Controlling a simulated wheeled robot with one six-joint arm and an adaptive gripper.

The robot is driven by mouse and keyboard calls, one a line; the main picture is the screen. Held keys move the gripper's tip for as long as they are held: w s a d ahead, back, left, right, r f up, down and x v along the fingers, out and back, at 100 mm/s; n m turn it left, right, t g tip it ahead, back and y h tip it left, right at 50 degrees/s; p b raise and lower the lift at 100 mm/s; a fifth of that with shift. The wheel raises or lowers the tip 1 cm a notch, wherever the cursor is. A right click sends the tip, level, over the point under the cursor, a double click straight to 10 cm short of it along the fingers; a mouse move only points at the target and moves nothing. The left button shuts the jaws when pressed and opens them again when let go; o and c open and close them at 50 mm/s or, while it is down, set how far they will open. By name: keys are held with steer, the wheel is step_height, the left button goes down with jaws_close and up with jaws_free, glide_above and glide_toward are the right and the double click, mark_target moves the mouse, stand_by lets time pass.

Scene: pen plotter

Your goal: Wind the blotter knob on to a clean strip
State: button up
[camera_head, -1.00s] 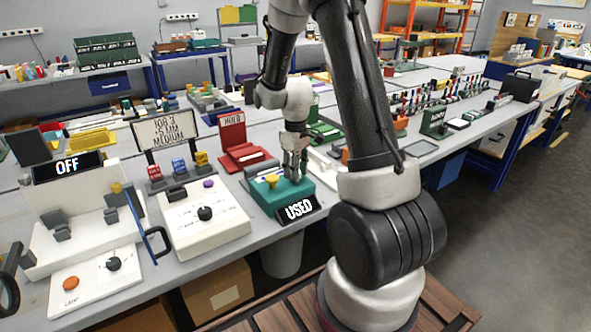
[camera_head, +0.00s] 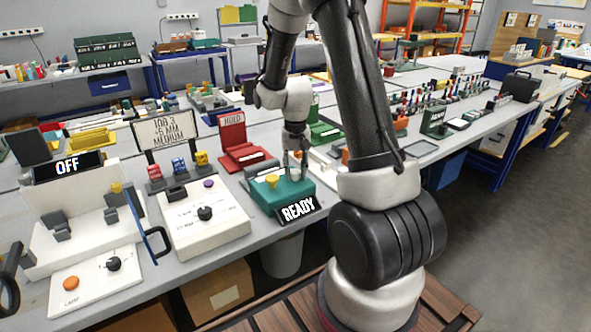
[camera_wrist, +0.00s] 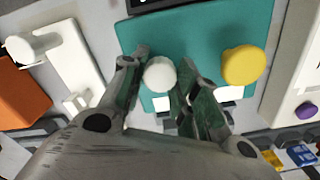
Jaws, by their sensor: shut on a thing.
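The teal blotter box (camera_head: 286,194) stands at the bench's front edge. Its black sign (camera_head: 298,209) reads READY. In the wrist view a pale round knob (camera_wrist: 160,74) on the teal top lies between my fingers. A yellow knob (camera_wrist: 243,65) is on the same box, to the right in that view and clear of the fingers. My gripper (camera_head: 295,165) points down over the box's back right part and is shut on the pale knob. White strip pieces show on the box beside the fingers, partly hidden by them.
A white panel with a black knob (camera_head: 205,213) stands left of the box. A red holder (camera_head: 235,139) is behind it. In the wrist view, a white part with a lever (camera_wrist: 70,60) and an orange block (camera_wrist: 20,92) lie to the left.

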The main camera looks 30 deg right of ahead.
mark_target(295, 172)
steer(key=shift+m, duration=0.6)
steer(key=o, duration=1)
steer(key=shift+o, duration=0.2)
step_height(295, 172, up, 12)
